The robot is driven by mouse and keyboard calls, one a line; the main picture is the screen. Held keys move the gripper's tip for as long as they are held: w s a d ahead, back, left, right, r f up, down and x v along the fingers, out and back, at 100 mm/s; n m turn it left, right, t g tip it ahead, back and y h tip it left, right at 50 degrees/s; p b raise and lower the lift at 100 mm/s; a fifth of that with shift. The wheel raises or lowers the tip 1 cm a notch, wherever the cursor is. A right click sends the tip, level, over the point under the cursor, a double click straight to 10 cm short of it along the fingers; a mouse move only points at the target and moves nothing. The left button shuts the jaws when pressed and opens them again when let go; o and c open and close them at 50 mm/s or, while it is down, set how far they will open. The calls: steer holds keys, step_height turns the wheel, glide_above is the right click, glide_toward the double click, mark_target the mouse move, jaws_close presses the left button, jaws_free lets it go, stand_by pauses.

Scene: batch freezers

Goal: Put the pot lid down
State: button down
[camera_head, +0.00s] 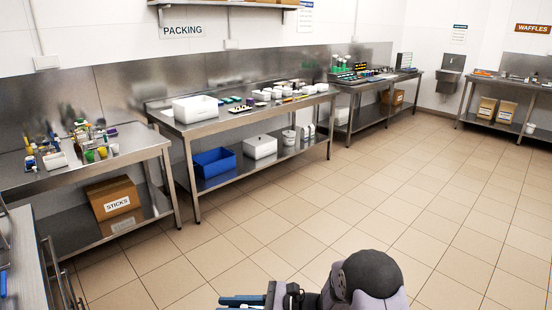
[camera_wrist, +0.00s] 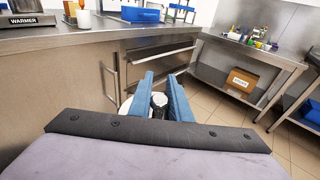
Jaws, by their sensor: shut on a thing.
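My gripper (camera_wrist: 160,90) shows in the wrist view with its two blue fingers close together. They are shut on a dark, upright piece with a pale top, which looks like the knob of the pot lid (camera_wrist: 159,100). A pale rim of the lid shows just left of the left finger; the rest is hidden behind my fingers and wrist. In the head view my gripper (camera_head: 243,300) is at the bottom edge, over the floor, and the lid cannot be made out there. No pot can be made out in either view.
In the wrist view a steel counter (camera_wrist: 60,45) with a warmer (camera_wrist: 28,20) stands at left, its drawer front close to my gripper. A steel table (camera_head: 90,165) with small bottles and the packing table (camera_head: 250,112) line the wall. The tiled floor (camera_head: 350,190) is clear.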

steer(key=s+d+f+m+t+h+p, duration=0.1)
steer(key=s+d+f+m+t, duration=0.1)
steer(key=d, duration=1.2)
steer(key=s+d+f+m+t+h+p, duration=0.2)
steer(key=s+d+m+t, duration=0.2)
steer(key=d, duration=1)
steer(key=shift+s+t, duration=0.45)
steer(key=shift+t, duration=0.65)
steer(key=shift+d, duration=0.1)
